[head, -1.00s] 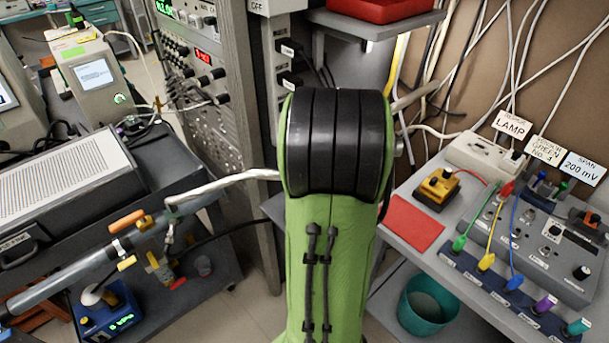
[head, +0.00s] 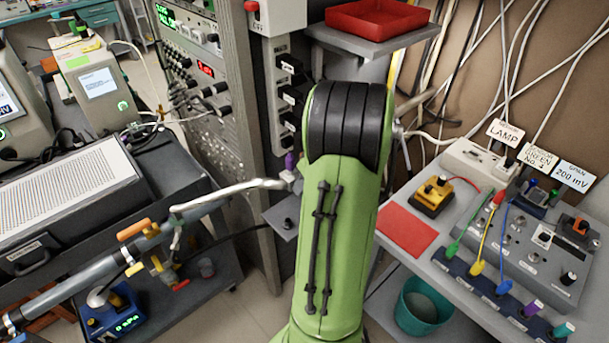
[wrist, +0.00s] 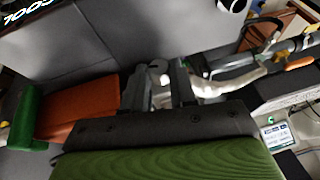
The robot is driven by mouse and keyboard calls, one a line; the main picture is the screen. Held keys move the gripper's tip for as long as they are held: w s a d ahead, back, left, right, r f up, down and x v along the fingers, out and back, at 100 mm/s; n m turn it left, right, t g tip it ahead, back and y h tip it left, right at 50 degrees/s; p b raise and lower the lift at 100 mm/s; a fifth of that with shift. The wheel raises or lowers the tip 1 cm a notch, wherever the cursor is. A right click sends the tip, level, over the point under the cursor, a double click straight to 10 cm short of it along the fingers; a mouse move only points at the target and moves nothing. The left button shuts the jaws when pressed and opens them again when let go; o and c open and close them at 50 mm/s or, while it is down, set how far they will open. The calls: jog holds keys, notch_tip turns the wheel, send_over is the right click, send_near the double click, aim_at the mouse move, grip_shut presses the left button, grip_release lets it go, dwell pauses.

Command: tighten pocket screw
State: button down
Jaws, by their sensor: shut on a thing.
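My gripper (wrist: 158,92) shows in the wrist view with its two dark fingers close together. It is shut on a small grey round-headed piece (wrist: 158,65) between the fingertips. The piece looks like a screw head or knob, but it is too dark and small to be sure. A pale bent tube passes just right of the fingers. In the head view my green arm hides the gripper. A grey ledge (head: 278,213) beside the arm carries a small dark knob (head: 288,224); I cannot tell whether this is the pocket screw.
An orange-red block (wrist: 80,103) and a green cylinder (wrist: 24,118) lie left of my gripper. On the right stand a bench with a red mat (head: 407,230) and coloured plugs, and a teal bin (head: 420,308). A red tray (head: 375,20) is on the shelf above.

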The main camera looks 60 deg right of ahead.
jog(key=y+p, duration=0.2)
jog(key=p, duration=0.2)
jog(key=d+m+t+y+p, duration=0.1)
jog(key=y+p, duration=0.1)
jog(key=p, duration=0.2)
jog(key=shift+s+r, duration=0.2)
jog(key=y+p, duration=0.2)
jog(key=p, duration=0.1)
jog(key=shift+d+f+t, duration=0.1)
jog(key=shift+f+t, duration=0.15)
jog(key=shift+t, duration=0.15)
jog(key=shift+d+f+m+t+y+p, duration=0.1)
jog(key=shift+f+m+t+y+p, duration=0.25)
jog(key=shift+y+p, duration=0.55)
jog(key=c, duration=0.9)
grip_release()
jog(key=shift+f, duration=0.1)
